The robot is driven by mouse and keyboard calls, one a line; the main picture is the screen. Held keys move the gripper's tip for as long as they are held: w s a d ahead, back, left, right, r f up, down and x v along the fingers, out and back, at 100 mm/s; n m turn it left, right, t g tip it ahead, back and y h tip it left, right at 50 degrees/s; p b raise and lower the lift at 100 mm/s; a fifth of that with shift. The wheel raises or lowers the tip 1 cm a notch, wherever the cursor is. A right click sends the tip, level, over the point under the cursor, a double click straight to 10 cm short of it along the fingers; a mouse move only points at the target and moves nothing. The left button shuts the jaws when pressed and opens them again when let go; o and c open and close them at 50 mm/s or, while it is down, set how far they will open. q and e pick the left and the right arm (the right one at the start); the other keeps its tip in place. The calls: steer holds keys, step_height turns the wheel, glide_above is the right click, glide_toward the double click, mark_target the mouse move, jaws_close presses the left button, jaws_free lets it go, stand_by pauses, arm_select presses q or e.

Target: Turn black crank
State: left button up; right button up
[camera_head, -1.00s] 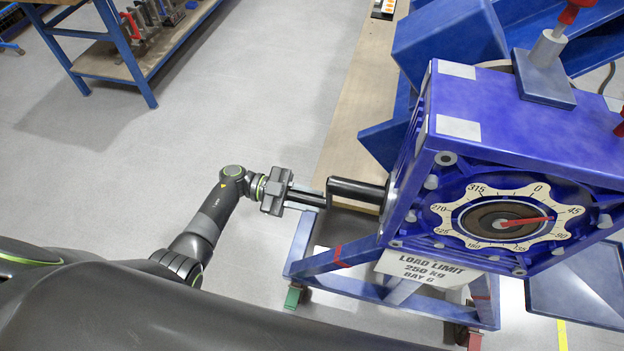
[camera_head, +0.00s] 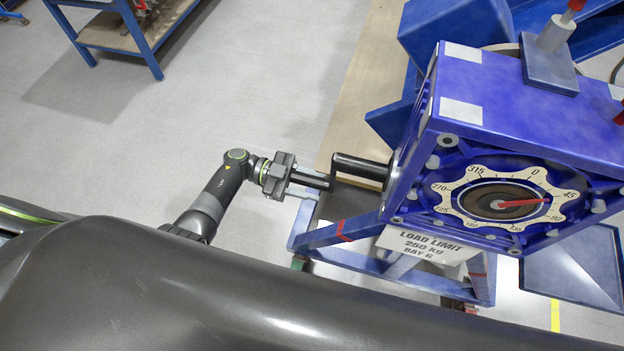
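The black crank (camera_head: 360,168) sticks out to the left from the side of the blue gearbox (camera_head: 505,105). Its shaft is roughly level, and a short arm bends down at its outer end. My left gripper (camera_head: 312,180) comes in from the left with its fingers at the crank's outer end, overlapping it in the picture. I cannot tell whether the fingers are closed on it. The white dial (camera_head: 445,208) on the front has a red pointer (camera_head: 525,201) just past the 45 mark. My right gripper is not in view.
A blue frame (camera_head: 345,232) with a load limit sign (camera_head: 425,244) carries the gearbox. Red-handled parts (camera_head: 575,5) stand on top. A blue workbench (camera_head: 140,35) is at the upper left. The grey floor between bench and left arm is clear.

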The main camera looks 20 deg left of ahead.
arm_select(q)
steer(key=shift+o, duration=0.6)
steer(key=shift+r, duration=0.15)
steer(key=shift+w, duration=0.15)
steer(key=a+b, duration=0.5)
steer(key=a, duration=1.2)
steer(key=shift+w+a, duration=0.2)
